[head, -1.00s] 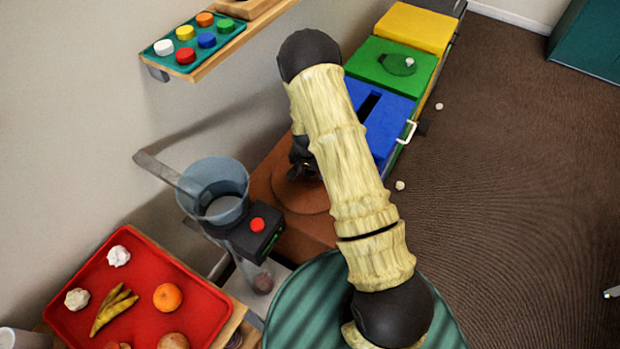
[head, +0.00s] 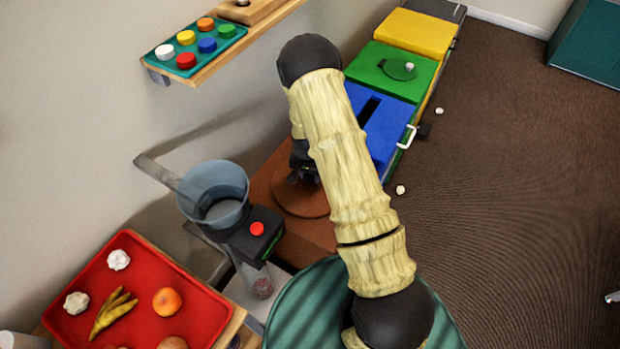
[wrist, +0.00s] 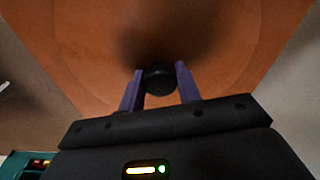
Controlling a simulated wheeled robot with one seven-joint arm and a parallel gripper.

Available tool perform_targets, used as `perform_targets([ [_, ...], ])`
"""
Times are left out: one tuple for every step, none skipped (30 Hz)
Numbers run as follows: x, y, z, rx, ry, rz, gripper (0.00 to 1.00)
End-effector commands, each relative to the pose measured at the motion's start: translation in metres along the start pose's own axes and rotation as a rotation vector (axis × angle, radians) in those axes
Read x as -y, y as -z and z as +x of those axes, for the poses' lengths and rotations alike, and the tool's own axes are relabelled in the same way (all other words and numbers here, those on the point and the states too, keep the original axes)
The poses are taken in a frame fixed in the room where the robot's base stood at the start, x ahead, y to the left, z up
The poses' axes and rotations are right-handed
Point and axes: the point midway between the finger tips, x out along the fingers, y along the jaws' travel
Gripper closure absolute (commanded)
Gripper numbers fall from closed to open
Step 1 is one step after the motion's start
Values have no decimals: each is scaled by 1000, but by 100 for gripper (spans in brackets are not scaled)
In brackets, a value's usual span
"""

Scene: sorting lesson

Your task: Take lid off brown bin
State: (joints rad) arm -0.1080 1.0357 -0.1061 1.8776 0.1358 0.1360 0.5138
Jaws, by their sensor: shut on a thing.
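The brown bin (head: 262,187) stands left of the blue bin in the head view, partly behind my arm. Its round brown lid (head: 297,205) is on its top, and I cannot tell whether it is seated or slightly raised. My gripper (head: 303,174) is over the lid, mostly hidden by the arm. In the wrist view, the purple fingers of my gripper (wrist: 159,84) stand on either side of the lid's dark round knob (wrist: 160,78) and are shut on it. The lid's surface (wrist: 240,50) fills much of that view.
A blue bin (head: 400,125) with a slot, a green bin (head: 375,62) and a yellow bin (head: 415,30) continue the row. A blue-grey hopper (head: 215,190) with a red button stands close left. A red tray (head: 200,310) of food is lower left. Open carpet lies right.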

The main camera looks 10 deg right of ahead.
Motion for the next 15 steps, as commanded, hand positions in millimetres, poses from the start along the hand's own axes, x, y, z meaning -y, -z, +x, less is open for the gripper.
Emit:
perform_targets([
  [1,1,-4,-2,1,0,93],
  [1,2,-7,-3,2,0,93],
  [1,3,-12,-4,3,0,93],
  [1,3,-15,-4,3,0,93],
  [1,4,-20,-4,3,1,93],
  [1,4,-26,-4,3,1,93],
  [1,5,-31,-5,3,1,93],
  [1,6,-37,-5,4,1,93],
  [1,6,-44,-4,3,0,93],
  [1,7,-50,-5,4,0,93],
  [1,8,-56,-5,4,0,93],
  [1,9,-64,-5,4,-1,93],
  [1,9,-69,-5,4,-1,93],
  [1,9,-74,-4,3,-1,93],
  [1,10,-80,-4,3,-1,93],
])
